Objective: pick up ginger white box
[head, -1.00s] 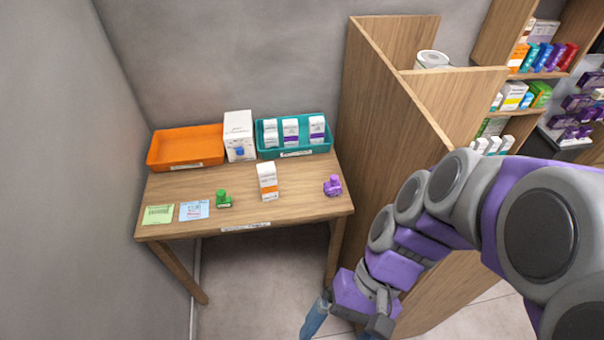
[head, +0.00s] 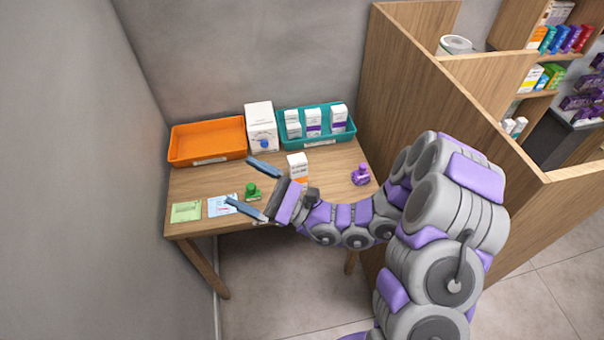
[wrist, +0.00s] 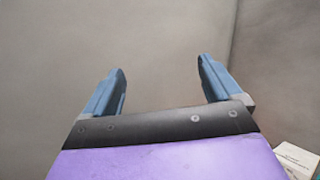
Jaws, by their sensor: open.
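The ginger white box (head: 298,167), a small upright white carton with an orange lower band, stands on the wooden table in the head view. My arm hides its lower part. My gripper (head: 240,182) is open and empty over the left half of the table, fingers pointing left, away from the carton. The carton is right of the fingers, beside my wrist. In the wrist view, the open fingers (wrist: 161,66) have only grey wall between them. Part of a white box (wrist: 298,158) shows at the lower right; I cannot tell which box.
An orange tray (head: 180,157), a larger white box (head: 259,120) and a teal tray (head: 318,144) holding small cartons line the table's back. A green bottle (head: 252,192), a purple bottle (head: 361,175) and paper cards (head: 186,212) are nearer the front. A wooden partition (head: 440,100) borders the right.

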